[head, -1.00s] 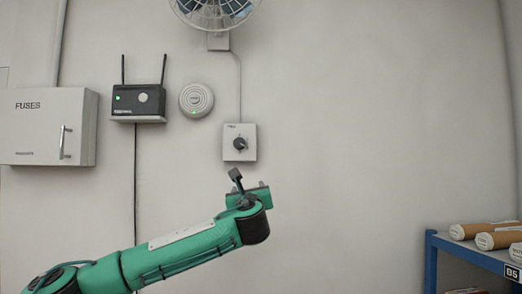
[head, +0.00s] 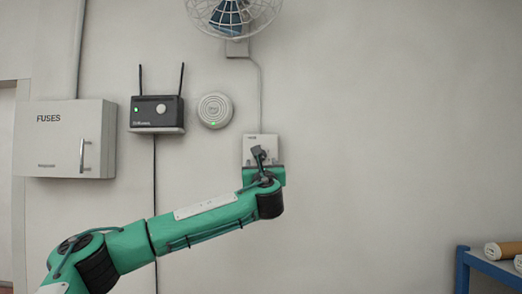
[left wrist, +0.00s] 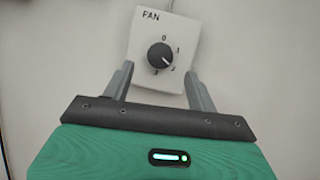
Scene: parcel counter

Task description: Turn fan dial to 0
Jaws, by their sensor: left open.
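The fan dial is a round black knob (left wrist: 160,56) on a white plate marked FAN (left wrist: 187,32), with numbers around it. Its white pointer mark seems to point to the lower right, away from the 0 at the top. In the head view the fan plate (head: 252,143) is on the wall, and my left gripper hides most of it, including the knob. My left gripper (head: 262,160) is in front of the plate's lower part. In the left wrist view its two grey fingers (left wrist: 159,72) are open, one on each side below the knob, apart from it. My right gripper is not in view.
A caged wall fan (head: 232,14) hangs above the plate. A round white device (head: 214,110), a black router (head: 157,111) and a FUSES box (head: 66,139) are on the wall to the left. A blue shelf (head: 488,266) with cardboard tubes stands at lower right. The wall right of the plate is clear.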

